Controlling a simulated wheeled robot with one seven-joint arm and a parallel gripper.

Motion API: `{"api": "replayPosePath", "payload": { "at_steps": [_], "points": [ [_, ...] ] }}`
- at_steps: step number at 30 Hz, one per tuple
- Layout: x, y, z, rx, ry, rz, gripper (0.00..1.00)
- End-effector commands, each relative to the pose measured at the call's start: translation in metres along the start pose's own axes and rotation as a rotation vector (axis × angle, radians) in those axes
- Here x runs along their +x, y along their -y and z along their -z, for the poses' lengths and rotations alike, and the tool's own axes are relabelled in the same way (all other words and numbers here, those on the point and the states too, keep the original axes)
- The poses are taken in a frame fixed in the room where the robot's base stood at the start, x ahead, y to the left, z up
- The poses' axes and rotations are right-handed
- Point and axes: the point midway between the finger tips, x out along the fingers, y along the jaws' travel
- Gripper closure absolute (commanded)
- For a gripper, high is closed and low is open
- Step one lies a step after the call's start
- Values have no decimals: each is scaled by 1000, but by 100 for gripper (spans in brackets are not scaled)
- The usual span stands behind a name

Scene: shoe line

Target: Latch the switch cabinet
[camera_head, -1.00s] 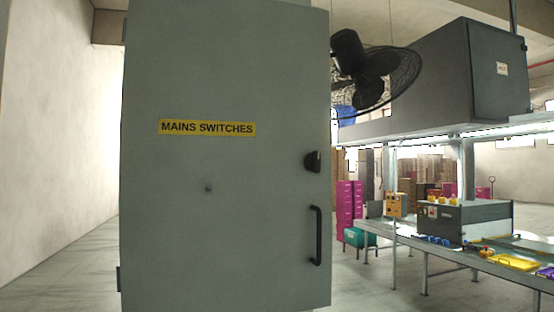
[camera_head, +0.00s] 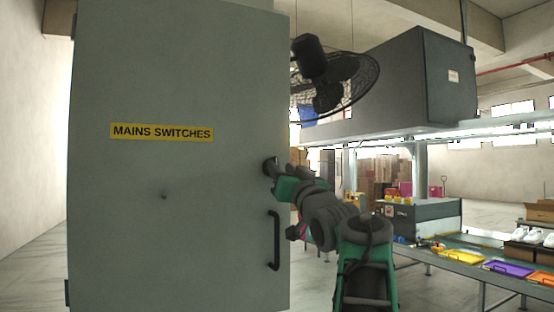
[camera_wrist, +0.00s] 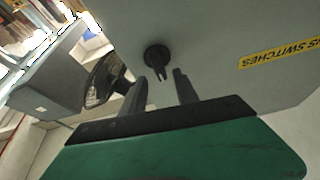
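The grey switch cabinet (camera_head: 180,230) stands upright in the head view, its door appearing closed, with a yellow "MAINS SWITCHES" label (camera_head: 162,132). A black latch knob (camera_wrist: 157,58) sits near the door's right edge; in the head view my gripper (camera_head: 272,168) partly covers it. A black vertical handle (camera_head: 275,240) is below the knob. In the wrist view my gripper (camera_wrist: 157,92) has its two fingers apart with nothing between them. The fingertips are just short of the knob, which lies ahead of the gap. Whether they touch it I cannot tell.
A wire-caged fan (camera_head: 325,78) hangs right of the cabinet. A conveyor bench (camera_head: 470,255) with coloured trays (camera_head: 508,269) and white shoes (camera_head: 528,234) runs along the right. A large grey overhead housing (camera_head: 400,85) is above it. Open floor (camera_head: 45,260) lies to the left.

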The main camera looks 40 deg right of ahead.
Motion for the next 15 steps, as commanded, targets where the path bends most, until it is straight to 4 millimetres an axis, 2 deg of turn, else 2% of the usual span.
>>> {"api": "replayPosePath", "payload": {
  "at_steps": [1,6,15],
  "points": [
    [13,2,4,2,3,3,64],
    [33,1,2,1,2,0,64],
    [35,0,0,-1,1,-2,65]
  ]
}}
